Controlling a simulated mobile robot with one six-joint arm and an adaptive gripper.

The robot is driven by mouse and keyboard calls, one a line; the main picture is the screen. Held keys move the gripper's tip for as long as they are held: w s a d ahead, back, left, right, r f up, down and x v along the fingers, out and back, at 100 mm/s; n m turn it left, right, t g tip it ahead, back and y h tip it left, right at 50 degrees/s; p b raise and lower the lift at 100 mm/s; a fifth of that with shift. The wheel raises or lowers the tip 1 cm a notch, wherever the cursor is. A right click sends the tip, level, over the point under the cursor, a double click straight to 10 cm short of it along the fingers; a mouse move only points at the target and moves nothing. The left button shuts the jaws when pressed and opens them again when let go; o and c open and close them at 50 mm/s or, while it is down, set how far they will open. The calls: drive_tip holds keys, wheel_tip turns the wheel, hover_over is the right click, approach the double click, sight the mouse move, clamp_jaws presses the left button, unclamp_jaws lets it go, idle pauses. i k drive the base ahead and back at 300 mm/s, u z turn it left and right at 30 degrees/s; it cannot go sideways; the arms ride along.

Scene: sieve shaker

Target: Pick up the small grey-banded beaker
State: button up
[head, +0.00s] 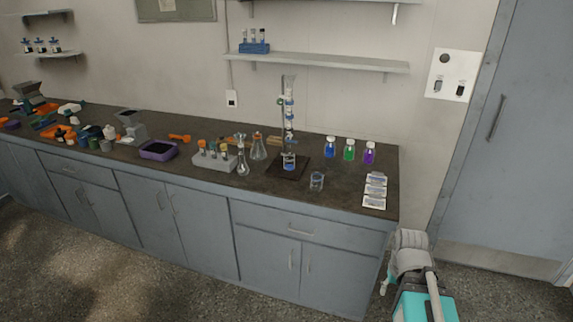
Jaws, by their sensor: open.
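A small clear glass beaker (317,181) stands upright near the front edge of the counter, right of the dark stand base; a grey band on it is too small to make out. Another beaker with blue in it (289,161) stands on that base under a tall glass column. Small grey, green and blue cups (106,145) are grouped at the left of the counter. My gripper (385,286) seems to show at the lower right, small, open and in front of the counter's right end, well away from the beakers. It touches nothing that I can see.
The dark counter (345,194) runs along the wall. Several flasks and a rack (214,162) stand left of the clear beaker. Blue, green and purple bottles (349,150) stand behind it; labelled packets (375,190) lie to its right. Floor in front is clear.

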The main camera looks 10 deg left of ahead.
sight(289, 162)
drive_tip(key=i, duration=0.95)
drive_tip(key=z, duration=0.05)
